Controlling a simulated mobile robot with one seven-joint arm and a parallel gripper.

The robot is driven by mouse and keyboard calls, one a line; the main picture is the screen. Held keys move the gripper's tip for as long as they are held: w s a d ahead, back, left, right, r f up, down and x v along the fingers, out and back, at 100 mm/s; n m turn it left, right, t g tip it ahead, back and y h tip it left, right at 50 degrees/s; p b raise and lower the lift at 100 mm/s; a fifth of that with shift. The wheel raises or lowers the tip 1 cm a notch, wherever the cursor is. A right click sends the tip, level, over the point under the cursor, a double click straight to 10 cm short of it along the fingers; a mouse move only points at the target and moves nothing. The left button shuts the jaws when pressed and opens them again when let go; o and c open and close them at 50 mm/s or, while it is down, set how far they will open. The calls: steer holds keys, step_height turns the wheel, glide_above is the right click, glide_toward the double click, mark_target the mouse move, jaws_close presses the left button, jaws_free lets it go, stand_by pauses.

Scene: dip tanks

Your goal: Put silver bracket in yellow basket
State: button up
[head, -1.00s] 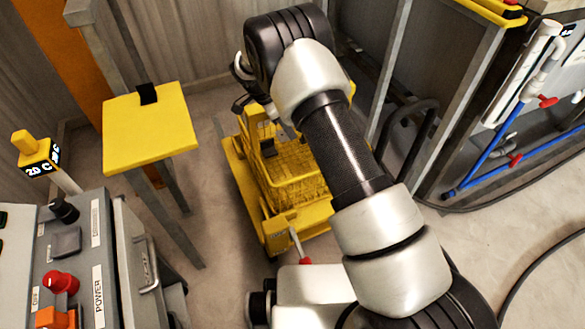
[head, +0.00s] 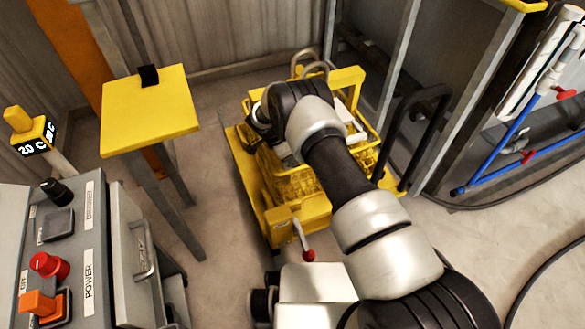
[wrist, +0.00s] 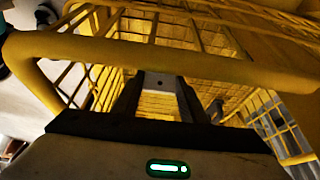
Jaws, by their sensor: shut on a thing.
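The yellow basket (head: 290,183) is a wire-mesh basket on a low yellow cart, under my arm in the head view. Its mesh walls and a thick yellow bar (wrist: 190,65) fill much of the wrist view. My gripper (wrist: 160,95) points down inside the basket's outline, its fingers beyond the bar. It is shut on a small grey piece with a dark hole, the silver bracket (wrist: 161,80). Most of the bracket is hidden by the fingers and the bar. I cannot tell whether it touches the basket floor. In the head view my arm hides the gripper and bracket.
A yellow-topped stand (head: 150,110) is left of the cart. A grey control panel (head: 70,250) with red and orange controls is at lower left. A metal frame (head: 395,80) and blue pipes (head: 495,155) are at right.

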steer(key=shift+f+b, duration=0.55)
steer(key=shift+f, duration=1.45)
steer(key=shift+f, duration=0.6)
steer(key=o, duration=1.1)
steer(key=shift+c, duration=0.2)
